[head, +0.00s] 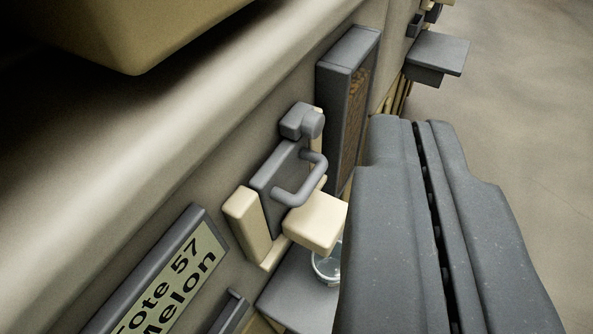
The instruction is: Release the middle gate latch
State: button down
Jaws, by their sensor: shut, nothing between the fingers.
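A grey gate (269,208) with a looped handle (311,190) stands on the wall of the machine, left of my gripper. A small grey latch-like block (301,121) sits at the gate's top. I cannot tell from this view alone whether this is the middle gate. My gripper (414,122) fills the lower right, its two grey fingers shut together with a thin dark seam between them. Its tips are right of the latch block and look apart from it. The gripper hides part of the area below the gate.
A cream spout block (316,222) juts out below the handle, above a clear cup (325,268) on a grey shelf (292,292). A label panel (170,285) reads "Tote 57 Melon". A grey boxed panel (343,95) and another shelf (440,52) are further back. Open floor lies right.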

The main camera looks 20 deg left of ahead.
aim_at(302, 120)
jog(key=u, duration=0.6)
jog(key=k, duration=1.7)
jog(key=z, duration=0.6)
jog(key=i, duration=1.65)
jog(key=u, duration=0.05)
